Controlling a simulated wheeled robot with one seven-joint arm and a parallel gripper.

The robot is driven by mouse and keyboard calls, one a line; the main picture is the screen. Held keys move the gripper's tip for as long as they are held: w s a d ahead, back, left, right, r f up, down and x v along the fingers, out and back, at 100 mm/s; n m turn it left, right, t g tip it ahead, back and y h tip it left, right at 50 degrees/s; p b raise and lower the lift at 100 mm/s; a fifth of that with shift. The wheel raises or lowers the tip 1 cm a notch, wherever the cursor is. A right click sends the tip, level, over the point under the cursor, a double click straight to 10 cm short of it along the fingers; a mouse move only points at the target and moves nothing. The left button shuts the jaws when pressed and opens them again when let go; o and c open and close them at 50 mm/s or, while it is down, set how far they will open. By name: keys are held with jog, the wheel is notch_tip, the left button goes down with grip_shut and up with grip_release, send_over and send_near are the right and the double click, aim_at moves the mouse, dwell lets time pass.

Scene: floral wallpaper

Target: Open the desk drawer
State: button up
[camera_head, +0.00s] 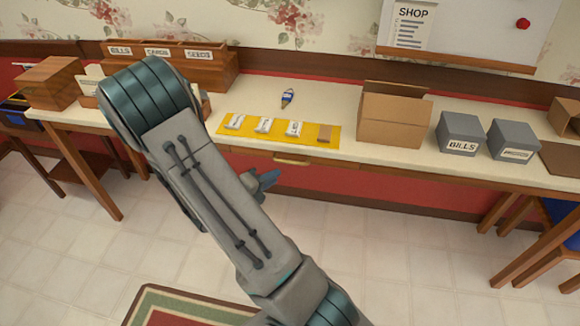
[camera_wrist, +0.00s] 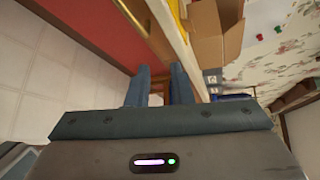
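The desk (camera_head: 350,160) has a pale top and a wooden front edge. Its drawer (camera_head: 262,155) sits under the top near the middle and looks closed, with a light wooden handle (camera_head: 292,161). My gripper (camera_head: 268,181) is below and a little left of the handle in the head view, apart from it and partly hidden by my arm. In the wrist view my gripper (camera_wrist: 160,84) is open, with a gap between its two blue fingers and nothing seen between them. The desk front (camera_wrist: 150,32) runs past the fingers there; I cannot make out the handle.
On the desk are a yellow mat (camera_head: 228,137) with small labelled packets, a cardboard box (camera_head: 390,132), two grey boxes (camera_head: 460,128), a small blue bottle (camera_head: 287,98) and a labelled wooden organizer (camera_head: 215,72). A blue chair (camera_head: 562,228) stands at right. Floor before the drawer is clear.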

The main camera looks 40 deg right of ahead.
aim_at(290, 163)
notch_tip(290, 163, down, 4)
jog(key=w+n+t, duration=0.3)
jog(key=n, duration=0.3)
jog(key=x, duration=1.3)
jog(key=shift+s+d+f+b, duration=0.2)
jog(key=shift+s+b, duration=0.1)
jog(key=shift+b, duration=0.1)
grip_shut()
